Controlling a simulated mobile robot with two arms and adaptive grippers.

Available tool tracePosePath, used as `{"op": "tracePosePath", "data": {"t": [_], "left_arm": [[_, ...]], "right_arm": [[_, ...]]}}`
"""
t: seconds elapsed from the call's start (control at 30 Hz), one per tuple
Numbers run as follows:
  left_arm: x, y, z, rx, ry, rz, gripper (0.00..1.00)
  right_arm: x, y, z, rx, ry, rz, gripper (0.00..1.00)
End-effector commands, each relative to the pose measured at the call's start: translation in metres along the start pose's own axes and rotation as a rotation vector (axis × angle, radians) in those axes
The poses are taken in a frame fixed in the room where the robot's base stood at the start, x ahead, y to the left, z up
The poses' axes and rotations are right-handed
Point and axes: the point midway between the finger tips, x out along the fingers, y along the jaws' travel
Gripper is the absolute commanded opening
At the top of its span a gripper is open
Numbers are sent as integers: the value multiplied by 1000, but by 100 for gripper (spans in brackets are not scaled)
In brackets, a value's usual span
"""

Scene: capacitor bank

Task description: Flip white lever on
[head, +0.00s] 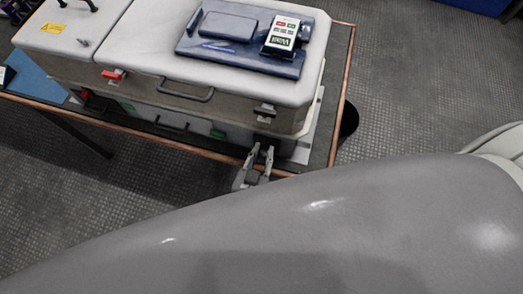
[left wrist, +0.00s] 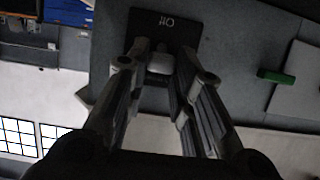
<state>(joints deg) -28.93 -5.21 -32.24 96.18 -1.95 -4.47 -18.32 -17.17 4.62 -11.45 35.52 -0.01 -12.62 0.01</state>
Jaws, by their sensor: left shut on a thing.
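My left gripper (head: 259,160) reaches up to the front right of the capacitor bank (head: 212,108), near the table's front edge. In the left wrist view, the gripper (left wrist: 160,60) has its two fingers on either side of the white lever (left wrist: 160,64) and is shut on it. The lever sits against a black plate (left wrist: 180,22) with small upside-down lettering that seems to read "Off". In the head view, I cannot make out the lever itself. My right gripper is not in view.
A green-and-white meter (head: 282,36) lies on a blue panel (head: 238,55) on top. A red latch (head: 114,74) and grey handle (head: 187,92) are on the front face. A green piece (left wrist: 275,76) shows right of the lever. My large grey arm covers the lower head view.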

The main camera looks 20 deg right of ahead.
Motion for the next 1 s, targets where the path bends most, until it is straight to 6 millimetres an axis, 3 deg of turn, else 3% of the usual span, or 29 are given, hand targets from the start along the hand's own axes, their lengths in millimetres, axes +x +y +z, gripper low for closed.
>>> {"op": "tracePosePath", "data": {"t": [0.1, 0.47, 0.5, 0.63, 1.0], "left_arm": [[0, 0, -4, -1, -19, 0, 0], [0, 0, -2, -2, -24, 0, 0], [0, 0, -2, -2, -24, 0, 27], [0, 0, -2, -2, -24, 0, 44], [-3, 0, -1, -1, -26, 0, 45]], "right_arm": [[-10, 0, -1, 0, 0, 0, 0], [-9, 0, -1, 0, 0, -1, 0], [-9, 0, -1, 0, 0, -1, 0], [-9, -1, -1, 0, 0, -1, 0], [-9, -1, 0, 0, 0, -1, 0]]}}
